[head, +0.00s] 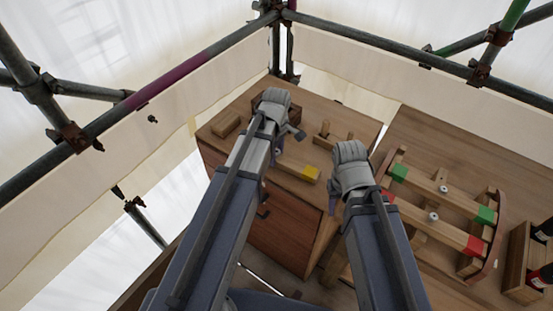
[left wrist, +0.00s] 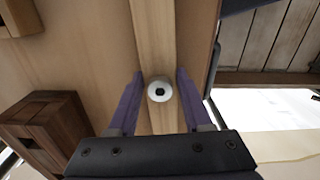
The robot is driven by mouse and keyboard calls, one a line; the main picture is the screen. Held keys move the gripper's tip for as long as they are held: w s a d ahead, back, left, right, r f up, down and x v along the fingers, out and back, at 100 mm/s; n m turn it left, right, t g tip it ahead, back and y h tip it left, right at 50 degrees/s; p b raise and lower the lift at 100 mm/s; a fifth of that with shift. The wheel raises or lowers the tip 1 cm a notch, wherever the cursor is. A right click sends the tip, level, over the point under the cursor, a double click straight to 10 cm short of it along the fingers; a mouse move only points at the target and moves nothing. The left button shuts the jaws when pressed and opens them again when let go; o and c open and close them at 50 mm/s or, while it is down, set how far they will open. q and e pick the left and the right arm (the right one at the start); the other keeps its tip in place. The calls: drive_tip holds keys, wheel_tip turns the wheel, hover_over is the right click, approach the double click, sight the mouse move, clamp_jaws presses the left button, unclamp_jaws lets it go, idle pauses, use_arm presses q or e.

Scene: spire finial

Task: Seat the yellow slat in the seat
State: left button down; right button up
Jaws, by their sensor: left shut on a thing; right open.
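The yellow slat (head: 297,168) is a pale wooden bar with a yellow end, over the wooden cabinet top. In the left wrist view it (left wrist: 156,35) runs lengthwise between the purple fingers, with a white round knob that has a dark hole. My left gripper (head: 278,146) is shut on its sides; in the wrist view the gripper (left wrist: 159,88) sits around the knob. I cannot tell whether the slat touches the top. My right gripper (head: 335,200) is open and empty, right of the yellow end. Which part is the seat is not clear.
A wooden frame (head: 495,208) with green- and red-ended slats stands at the right. A small block (head: 226,125) lies at the cabinet's left edge. A dark slotted box (left wrist: 42,130) is beside my left gripper. A bottle crate (head: 518,262) is far right. Scaffold pipes surround the place.

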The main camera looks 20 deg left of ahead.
use_arm(q)
drive_tip(key=shift+r, duration=0.1)
use_arm(e)
drive_tip(key=shift+r, duration=0.15)
use_arm(q)
wheel_tip(320, 180, up, 10)
drive_tip(key=p, duration=1)
use_arm(e)
wheel_tip(320, 180, up, 10)
use_arm(q)
drive_tip(key=shift+s+d, duration=0.1)
use_arm(e)
drive_tip(key=shift+s+d, duration=0.1)
drive_tip(key=shift+s, duration=0.05)
